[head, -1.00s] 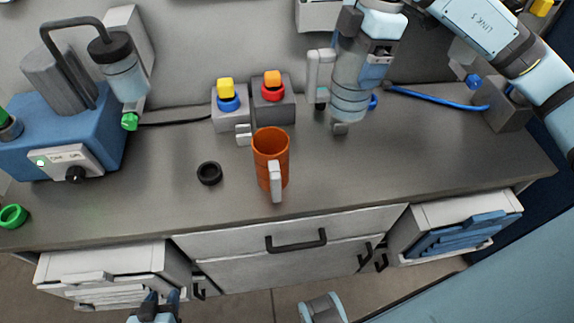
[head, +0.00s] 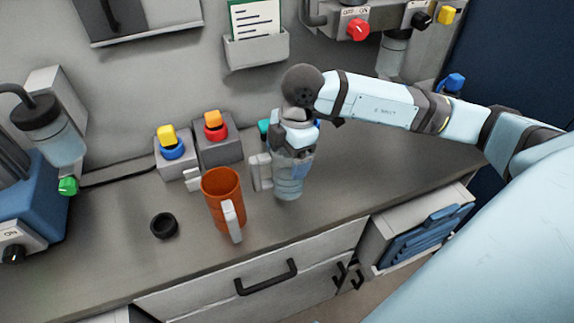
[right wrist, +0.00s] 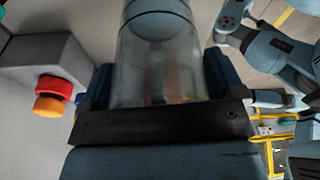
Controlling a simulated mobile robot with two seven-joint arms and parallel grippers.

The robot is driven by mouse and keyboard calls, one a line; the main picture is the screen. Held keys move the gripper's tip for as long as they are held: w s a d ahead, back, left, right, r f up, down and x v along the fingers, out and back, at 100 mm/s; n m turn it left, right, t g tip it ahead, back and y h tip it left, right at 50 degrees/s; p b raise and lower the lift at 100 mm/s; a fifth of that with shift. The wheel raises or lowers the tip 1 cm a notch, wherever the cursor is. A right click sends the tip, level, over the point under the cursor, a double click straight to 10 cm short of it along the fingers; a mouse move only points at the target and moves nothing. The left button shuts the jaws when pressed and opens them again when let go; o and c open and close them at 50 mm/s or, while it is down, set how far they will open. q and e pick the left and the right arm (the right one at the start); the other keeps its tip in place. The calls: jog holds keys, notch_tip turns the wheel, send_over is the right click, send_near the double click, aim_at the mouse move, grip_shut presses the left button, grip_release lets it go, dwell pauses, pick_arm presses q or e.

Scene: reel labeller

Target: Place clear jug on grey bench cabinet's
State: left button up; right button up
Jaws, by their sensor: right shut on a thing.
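The clear jug (head: 289,184) is upright in the head view, just right of the orange mug, its grey handle (head: 262,172) on the left. My right gripper (head: 291,155) is shut on the jug from above. In the right wrist view the jug's clear body (right wrist: 158,62) is between the blue fingers. The grey bench cabinet (head: 330,205) has its dark top under and around the jug. The jug's base is low over that top; I cannot tell whether it touches. My left gripper cannot be made out.
The orange mug (head: 221,200) stands close left of the jug. A black ring (head: 164,225) lies further left. Two grey button boxes (head: 218,150) stand behind. An open drawer with blue folders (head: 428,238) is below right. The bench top right of the jug is fairly clear.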

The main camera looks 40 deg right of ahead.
jog(key=x, duration=0.3)
jog(key=shift+d+f, duration=0.25)
jog(key=shift+d, duration=0.05)
